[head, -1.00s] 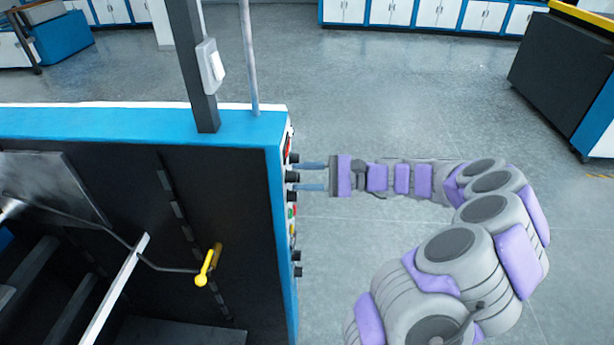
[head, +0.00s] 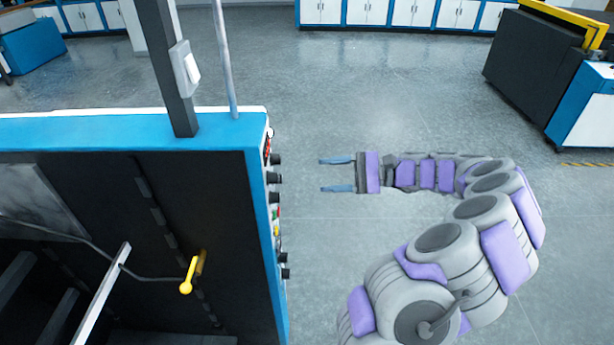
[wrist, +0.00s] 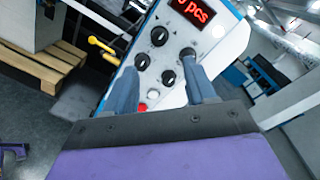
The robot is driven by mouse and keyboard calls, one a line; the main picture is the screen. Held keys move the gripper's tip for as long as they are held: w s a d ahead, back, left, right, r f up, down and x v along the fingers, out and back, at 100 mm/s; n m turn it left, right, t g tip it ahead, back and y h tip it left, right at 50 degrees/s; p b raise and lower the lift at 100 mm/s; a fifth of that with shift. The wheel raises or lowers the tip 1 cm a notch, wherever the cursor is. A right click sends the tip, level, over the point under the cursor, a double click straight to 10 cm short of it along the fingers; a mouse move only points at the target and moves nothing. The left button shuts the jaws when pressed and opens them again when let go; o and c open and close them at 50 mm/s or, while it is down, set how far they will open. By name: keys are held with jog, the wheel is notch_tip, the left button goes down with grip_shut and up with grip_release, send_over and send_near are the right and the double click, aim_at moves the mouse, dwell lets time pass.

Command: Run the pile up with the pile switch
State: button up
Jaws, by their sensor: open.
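A control panel (wrist: 176,88) fills the middle of the wrist view, with several black knobs, a red digital display (wrist: 194,11) ending in "pcs" and a red button (wrist: 142,107). Arrow marks sit by some knobs; I cannot tell which knob is the pile switch. In the head view the panel is seen edge-on, its black knobs (head: 274,178) sticking out from the blue machine's right side. My gripper (head: 337,174) is open and empty, to the right of the knobs with a clear gap. Its two blue-grey fingers (wrist: 163,88) frame the panel in the wrist view.
The blue and black machine (head: 130,130) stands at the left, with a dark post and switch box (head: 186,68) on top. A yellow-ended lever (head: 193,272) is on its near side. Open floor (head: 390,100) lies behind my arm. A wooden pallet (wrist: 40,68) shows in the wrist view.

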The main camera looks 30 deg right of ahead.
jog(key=v, duration=0.7)
dwell(0.5)
jog(key=a+n+g+h+b, duration=0.2)
jog(key=a+n+g+b, duration=0.5)
jog(key=a, duration=1.7)
jog(key=s+a+f+n+g+h+b, duration=0.1)
jog(key=s+a+f+n+g+h, duration=0.45)
jog(key=s+a, duration=0.4)
jog(key=s+d+f+n+t+h+b, duration=0.1)
jog(key=s+d+f+n+h+b, duration=0.2)
jog(key=s+f, duration=1)
jog(key=h+b, duration=0.2)
jog(key=h, duration=0.2)
jog(key=shift+s+d+b, duration=0.2)
jog(key=shift+d+b, duration=0.1)
